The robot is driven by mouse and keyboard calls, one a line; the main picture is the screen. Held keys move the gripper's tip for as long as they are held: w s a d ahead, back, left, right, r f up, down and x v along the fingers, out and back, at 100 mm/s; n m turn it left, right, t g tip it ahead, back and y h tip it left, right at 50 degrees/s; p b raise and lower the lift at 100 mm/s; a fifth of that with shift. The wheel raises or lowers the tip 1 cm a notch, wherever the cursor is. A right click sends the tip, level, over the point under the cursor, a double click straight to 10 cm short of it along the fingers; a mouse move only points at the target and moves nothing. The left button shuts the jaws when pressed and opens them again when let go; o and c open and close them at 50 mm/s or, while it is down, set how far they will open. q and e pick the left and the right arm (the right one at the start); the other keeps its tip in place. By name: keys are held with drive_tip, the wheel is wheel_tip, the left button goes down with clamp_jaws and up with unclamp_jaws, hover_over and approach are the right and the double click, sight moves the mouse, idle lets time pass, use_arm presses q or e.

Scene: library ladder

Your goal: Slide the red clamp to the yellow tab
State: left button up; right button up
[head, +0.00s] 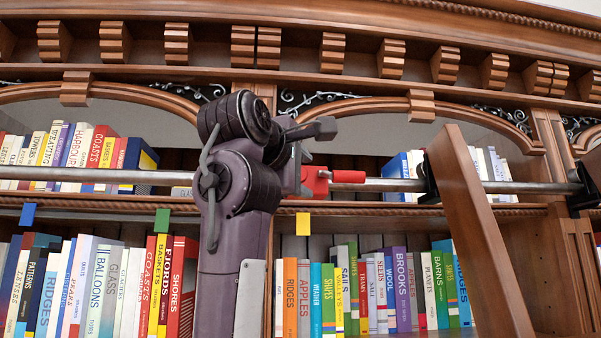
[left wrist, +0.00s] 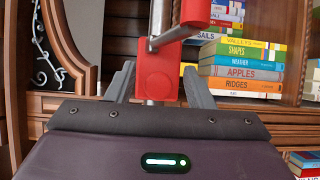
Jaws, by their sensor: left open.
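The red clamp (head: 317,182) sits on the horizontal metal rail (head: 385,185), with its red handle pointing right. The yellow tab (head: 303,223) hangs on the shelf edge just below the clamp, slightly left of the clamp's middle. My left gripper (head: 308,160) is at the clamp, and my arm hides part of the rail. In the left wrist view my left gripper (left wrist: 160,88) is open, with one finger on each side of the red clamp block (left wrist: 158,68). I cannot tell whether the fingers touch it. My right gripper is not in view.
A blue tab (head: 27,215) and a green tab (head: 162,221) hang farther left on the shelf edge. A wooden ladder (head: 480,230) leans at the right, by a black rail bracket (head: 430,180). Books (head: 375,290) fill the shelves behind.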

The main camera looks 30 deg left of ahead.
use_arm(q)
drive_tip(key=shift+s, duration=0.1)
drive_tip(key=s+b, duration=0.4)
drive_tip(key=s, duration=0.3)
drive_tip(key=shift+s+d, duration=0.25)
drive_tip(key=shift+s, duration=0.05)
